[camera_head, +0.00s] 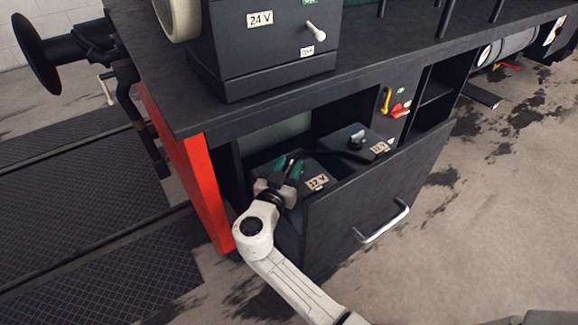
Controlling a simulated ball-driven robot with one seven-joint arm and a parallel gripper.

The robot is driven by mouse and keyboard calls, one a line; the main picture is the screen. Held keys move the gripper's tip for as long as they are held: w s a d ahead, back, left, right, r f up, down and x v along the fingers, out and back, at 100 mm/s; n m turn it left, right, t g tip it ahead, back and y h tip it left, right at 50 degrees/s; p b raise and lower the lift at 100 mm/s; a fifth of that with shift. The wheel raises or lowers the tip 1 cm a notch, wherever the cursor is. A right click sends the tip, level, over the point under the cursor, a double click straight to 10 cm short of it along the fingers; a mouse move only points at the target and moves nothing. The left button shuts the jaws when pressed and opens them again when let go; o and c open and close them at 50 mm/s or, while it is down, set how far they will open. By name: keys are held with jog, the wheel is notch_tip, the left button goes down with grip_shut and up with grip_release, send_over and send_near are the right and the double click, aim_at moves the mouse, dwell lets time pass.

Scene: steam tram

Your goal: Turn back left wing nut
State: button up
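The front drawer (370,190) is pulled out, and two dark batteries labelled 12 V stand in it. My gripper (289,166) is inside the drawer, over the left battery (316,182). Its teal fingertips are close together at the left battery's top. The left wing nut cannot be made out; the fingers cover that spot. Whether the fingers are closed on it cannot be told. On the right battery (372,137) a small dark fitting (357,141) stands up, possibly a wing nut. A black cable (342,154) runs between the batteries.
The drawer front with its silver handle (384,222) rises in front of the batteries. The dark deck (330,90) overhangs the drawer's back. A red beam (190,170) stands at the left. Yellow and red levers (399,110) are at the right.

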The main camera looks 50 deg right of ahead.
jog(key=shift+w+d, duration=0.1)
jog(key=shift+d, duration=0.15)
grip_shut()
dwell(0.3)
